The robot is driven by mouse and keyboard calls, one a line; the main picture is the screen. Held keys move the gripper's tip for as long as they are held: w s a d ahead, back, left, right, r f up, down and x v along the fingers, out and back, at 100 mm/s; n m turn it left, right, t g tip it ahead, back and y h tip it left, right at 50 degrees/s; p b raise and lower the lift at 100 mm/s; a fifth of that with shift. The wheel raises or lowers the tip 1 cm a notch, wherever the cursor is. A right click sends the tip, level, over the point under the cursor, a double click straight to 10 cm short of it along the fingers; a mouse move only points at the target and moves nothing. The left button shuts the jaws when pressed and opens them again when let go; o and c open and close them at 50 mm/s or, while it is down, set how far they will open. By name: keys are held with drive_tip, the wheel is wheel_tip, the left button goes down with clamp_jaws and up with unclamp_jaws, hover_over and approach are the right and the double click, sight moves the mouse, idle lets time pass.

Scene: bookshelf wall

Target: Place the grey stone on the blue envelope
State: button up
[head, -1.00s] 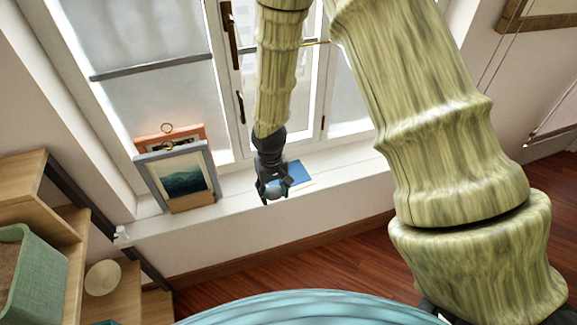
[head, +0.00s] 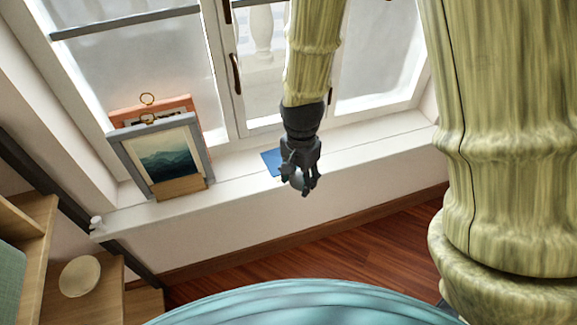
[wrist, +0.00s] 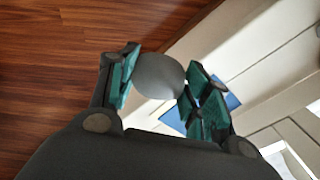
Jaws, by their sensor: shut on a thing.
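The grey stone (wrist: 158,75) is a smooth rounded thing between the fingers of my gripper (wrist: 160,88) in the wrist view. My gripper is shut on it. In the head view my gripper (head: 300,184) hangs in front of the window sill, and the stone (head: 296,179) shows only as a small grey patch between the fingers. The blue envelope (head: 271,161) lies on the white sill, just behind and left of my gripper, partly hidden by it. In the wrist view parts of the envelope (wrist: 232,102) show behind the right finger.
The white window sill (head: 370,150) is clear to the right of the envelope. Framed pictures (head: 163,158) stand on its left part. The window (head: 185,85) rises behind. A wooden shelf unit (head: 95,285) stands at lower left, above a wooden floor (head: 330,235).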

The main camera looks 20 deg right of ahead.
drive_tip(key=shift+s+f+m+b, duration=0.2)
drive_tip(key=shift+s+m+b, duration=0.25)
drive_tip(key=shift+m, duration=0.25)
drive_tip(key=w, duration=0.5)
drive_tip(key=w+d+f, duration=0.1)
drive_tip(key=w, duration=0.9)
drive_tip(key=shift+w+d+f+b, duration=0.2)
drive_tip(key=shift+d+b, duration=0.15)
drive_tip(key=shift+b, duration=0.05)
drive_tip(key=shift+w, duration=0.1)
drive_tip(key=shift+f+b, duration=0.3)
drive_tip(key=shift+f, duration=1.5)
drive_tip(key=shift+r, duration=0.1)
drive_tip(key=o, duration=1.1)
